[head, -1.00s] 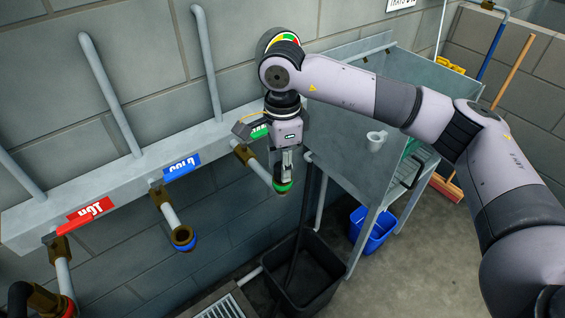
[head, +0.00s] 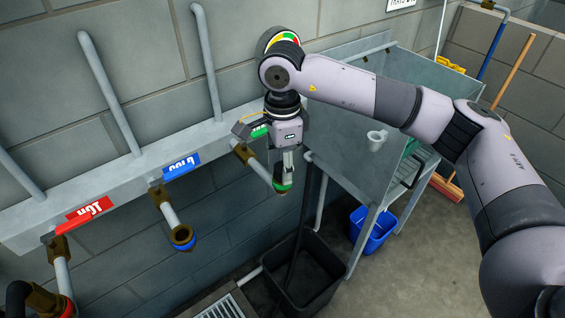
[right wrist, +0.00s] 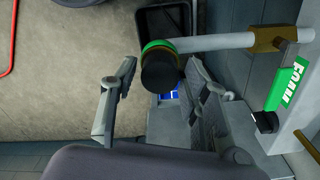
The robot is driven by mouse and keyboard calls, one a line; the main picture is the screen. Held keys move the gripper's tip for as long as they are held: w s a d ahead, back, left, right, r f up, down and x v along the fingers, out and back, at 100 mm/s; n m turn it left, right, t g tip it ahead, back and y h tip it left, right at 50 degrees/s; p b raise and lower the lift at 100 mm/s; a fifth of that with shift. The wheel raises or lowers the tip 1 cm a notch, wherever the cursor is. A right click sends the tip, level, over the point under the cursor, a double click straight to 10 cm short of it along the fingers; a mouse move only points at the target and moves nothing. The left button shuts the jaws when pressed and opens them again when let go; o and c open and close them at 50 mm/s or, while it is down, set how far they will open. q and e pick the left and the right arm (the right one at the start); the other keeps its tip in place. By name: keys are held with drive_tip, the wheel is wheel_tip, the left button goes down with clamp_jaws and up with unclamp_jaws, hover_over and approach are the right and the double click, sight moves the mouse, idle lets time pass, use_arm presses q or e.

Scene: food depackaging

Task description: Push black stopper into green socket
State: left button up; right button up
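The green-ringed socket (head: 283,187) is the open end of the grey pipe under the green label in the head view. In the right wrist view the green ring (right wrist: 157,46) shows with the round black stopper (right wrist: 160,73) at its mouth, on the near side. How deep the stopper sits cannot be told. My right gripper (head: 287,166) is right at the socket in the head view. In the right wrist view its fingers (right wrist: 160,66) are spread on either side of the stopper, the left one clearly apart from it. My left gripper is not in view.
A blue-ringed pipe end (head: 183,238) and the red-labelled hot pipe (head: 64,275) are to the left. A black bin (head: 303,275) stands below. A metal sink unit (head: 345,95) is close on the right, with a blue bucket (head: 373,230) under it.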

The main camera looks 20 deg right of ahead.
drive_tip(key=shift+o, duration=0.9)
